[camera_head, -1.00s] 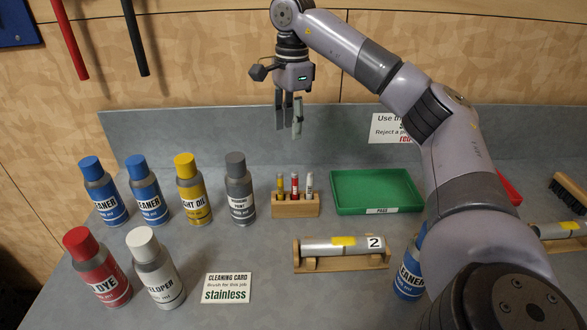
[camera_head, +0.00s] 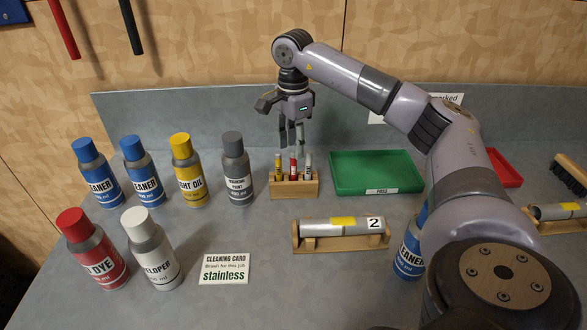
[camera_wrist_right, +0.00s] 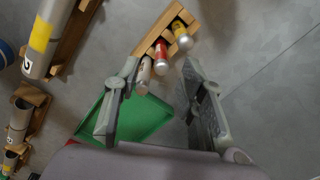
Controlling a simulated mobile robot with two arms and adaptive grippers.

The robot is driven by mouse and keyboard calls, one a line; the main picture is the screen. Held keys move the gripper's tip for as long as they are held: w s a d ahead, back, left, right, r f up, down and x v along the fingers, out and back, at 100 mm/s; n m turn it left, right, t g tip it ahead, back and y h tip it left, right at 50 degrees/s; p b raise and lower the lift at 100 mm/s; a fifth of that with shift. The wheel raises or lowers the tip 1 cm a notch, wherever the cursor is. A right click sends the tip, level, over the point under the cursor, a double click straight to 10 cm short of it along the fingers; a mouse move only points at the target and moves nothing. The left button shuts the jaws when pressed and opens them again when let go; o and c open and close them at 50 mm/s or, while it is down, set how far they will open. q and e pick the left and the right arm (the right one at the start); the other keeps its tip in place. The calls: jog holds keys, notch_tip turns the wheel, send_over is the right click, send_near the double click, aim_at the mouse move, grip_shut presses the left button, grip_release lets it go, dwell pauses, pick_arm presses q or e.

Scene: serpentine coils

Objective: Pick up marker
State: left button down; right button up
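Three markers stand upright in a small wooden block (camera_head: 294,189): a yellow one (camera_head: 278,167), a red one (camera_head: 293,167) and a white one (camera_head: 308,165). My right gripper (camera_head: 291,146) points down just above and behind the markers, its fingers apart and empty. In the right wrist view the open fingers (camera_wrist_right: 160,78) reach towards the block; the red marker (camera_wrist_right: 162,50) shows between the tips, the white one (camera_wrist_right: 145,72) near the left finger and the yellow one (camera_wrist_right: 183,33) beyond the right finger. My left gripper is not in view.
A green tray (camera_head: 376,189) stands right of the block, with a metal tube (camera_head: 315,228) on a wooden cradle in front. A grey-capped bottle (camera_head: 238,172) is close on the left, among several others. A cleaning card (camera_head: 224,268) lies in front.

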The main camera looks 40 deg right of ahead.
aim_at(293, 172)
notch_tip(293, 172, down, 5)
jog(key=shift+d+r+p, duration=0.15)
jog(key=shift+p, duration=0.45)
jog(key=shift+w, duration=0.1)
grip_shut()
